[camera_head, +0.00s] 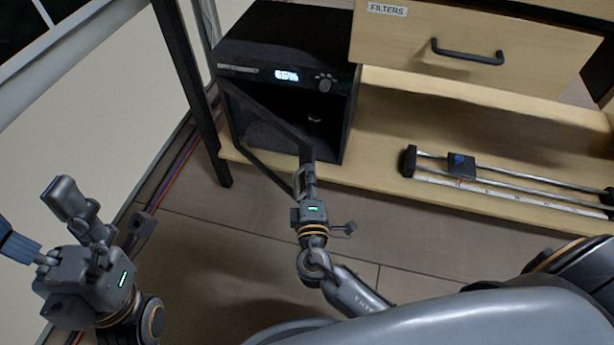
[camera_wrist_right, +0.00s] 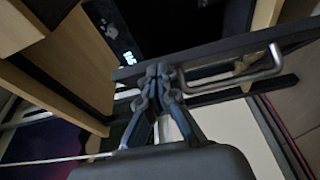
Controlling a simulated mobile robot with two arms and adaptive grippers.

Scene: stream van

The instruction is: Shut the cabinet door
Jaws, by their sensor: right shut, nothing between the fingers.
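The black cabinet (camera_head: 290,38) with a lit display stands on the wooden shelf in the head view. Its dark door (camera_head: 272,122) is hinged at the left and stands open, swung out toward me. In the right wrist view the door (camera_wrist_right: 215,58) crosses the picture and carries a bent metal handle (camera_wrist_right: 236,77). My right gripper (camera_head: 304,172) is shut and empty, its tips at the door's free edge; they also show in the wrist view (camera_wrist_right: 160,72). I cannot tell whether they touch. My left gripper (camera_head: 46,220) is open and empty at the far left, away from the cabinet.
A wooden drawer (camera_head: 470,35) labelled FILTERS, with a black handle, is right of the cabinet. A rail device (camera_head: 510,180) lies on the wooden shelf (camera_head: 400,112). A dark post (camera_head: 183,80) stands left of the cabinet. Cables run along the floor at the left.

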